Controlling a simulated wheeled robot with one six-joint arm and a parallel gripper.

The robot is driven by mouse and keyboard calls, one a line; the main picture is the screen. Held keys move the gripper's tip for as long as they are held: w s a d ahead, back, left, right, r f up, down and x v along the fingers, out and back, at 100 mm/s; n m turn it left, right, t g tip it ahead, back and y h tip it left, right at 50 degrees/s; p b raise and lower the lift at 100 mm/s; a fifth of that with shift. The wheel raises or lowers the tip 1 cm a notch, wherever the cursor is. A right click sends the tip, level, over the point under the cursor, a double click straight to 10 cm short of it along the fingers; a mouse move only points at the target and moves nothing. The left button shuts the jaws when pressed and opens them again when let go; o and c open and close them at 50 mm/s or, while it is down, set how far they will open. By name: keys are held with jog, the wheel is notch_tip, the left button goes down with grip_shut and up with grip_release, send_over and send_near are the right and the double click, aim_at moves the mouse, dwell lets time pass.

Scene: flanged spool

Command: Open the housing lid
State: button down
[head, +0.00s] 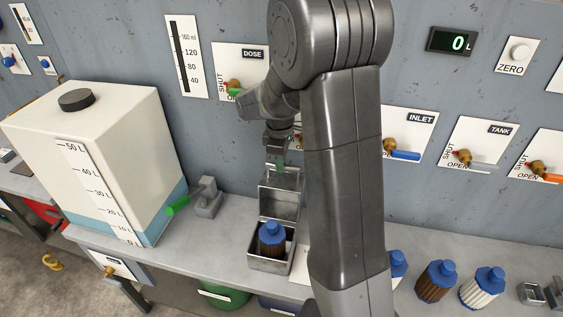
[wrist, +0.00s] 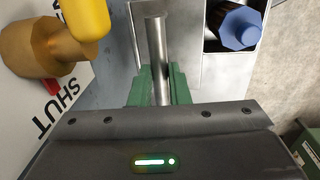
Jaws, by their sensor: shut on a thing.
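The metal housing (head: 270,265) sits on the bench against the wall. A brown filter cartridge with a blue cap (head: 271,236) stands inside it, and the cap also shows in the wrist view (wrist: 240,27). The housing lid (head: 279,203) is raised at the back, its hollow inside facing the head camera, so the housing is open. My gripper (head: 280,160) is at the lid's upper end. In the wrist view its green jaws (wrist: 160,85) are shut on a metal bar (wrist: 156,50), which looks like the lid's handle. My arm hides part of the scene to the right.
Wall valves are close behind; a yellow handle (wrist: 88,15) is near my gripper in the wrist view. Spare cartridges (head: 436,281) stand on the bench at right.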

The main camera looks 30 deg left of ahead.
aim_at(278, 186)
jog(key=s+b, duration=0.1)
jog(key=s+t+b, duration=0.1)
jog(key=shift+s+d+r+b, duration=0.15)
jog(key=shift+s+d+b, duration=0.05)
jog(key=shift+d+b, duration=0.15)
jog(key=shift+s+d+r+t+y+b, duration=0.15)
jog(key=shift+s+r+t+y+b, duration=0.2)
jog(key=shift+s+t+y+b, duration=0.15)
jog(key=c, duration=1.4)
grip_release()
jog(key=shift+o, duration=0.2)
jog(key=v, duration=1.4)
jog(key=shift+b, duration=0.3)
